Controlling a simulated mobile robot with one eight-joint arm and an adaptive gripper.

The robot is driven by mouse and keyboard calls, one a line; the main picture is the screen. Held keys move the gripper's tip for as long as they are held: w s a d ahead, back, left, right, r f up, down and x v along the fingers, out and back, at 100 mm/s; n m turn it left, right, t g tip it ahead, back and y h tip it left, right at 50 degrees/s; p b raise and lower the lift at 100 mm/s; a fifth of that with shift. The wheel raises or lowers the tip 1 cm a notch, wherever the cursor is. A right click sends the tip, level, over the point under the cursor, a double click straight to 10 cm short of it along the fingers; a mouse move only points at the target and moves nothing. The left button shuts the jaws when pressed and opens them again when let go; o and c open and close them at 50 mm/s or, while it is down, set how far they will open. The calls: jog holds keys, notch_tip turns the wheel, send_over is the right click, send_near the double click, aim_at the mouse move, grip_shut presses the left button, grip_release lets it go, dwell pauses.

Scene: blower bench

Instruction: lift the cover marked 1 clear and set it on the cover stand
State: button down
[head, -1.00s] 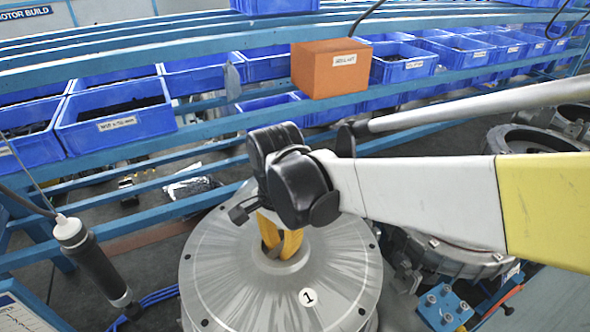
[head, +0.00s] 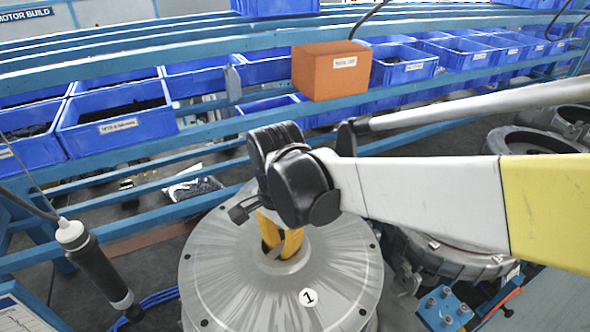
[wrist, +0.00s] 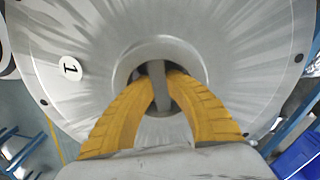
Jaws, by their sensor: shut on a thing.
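The cover marked 1 (head: 335,268) is a round grey metal disc with a raised centre hub and bolt holes around its rim. It lies below my gripper (head: 280,240) in the head view. In the wrist view the cover (wrist: 245,50) fills most of the picture, with its white "1" label at left. The yellow fingers of my gripper (wrist: 160,85) reach into the hub opening and are shut on a grey bar across it. What lies under the cover is hidden. The cover stand cannot be made out in these frames.
Blue bins (head: 118,120) and an orange box (head: 331,70) stand on the blue rack behind. A dark hanging tool (head: 100,270) is at left. Other metal housings (head: 455,255) and a blue fixture (head: 445,308) are to the right of the cover.

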aim_at(281, 247)
jog(key=shift+r+p, duration=0.75)
jog(key=shift+r, duration=0.45)
dwell(1.7)
jog(key=shift+r+p, duration=1.6)
jog(key=shift+r, duration=0.8)
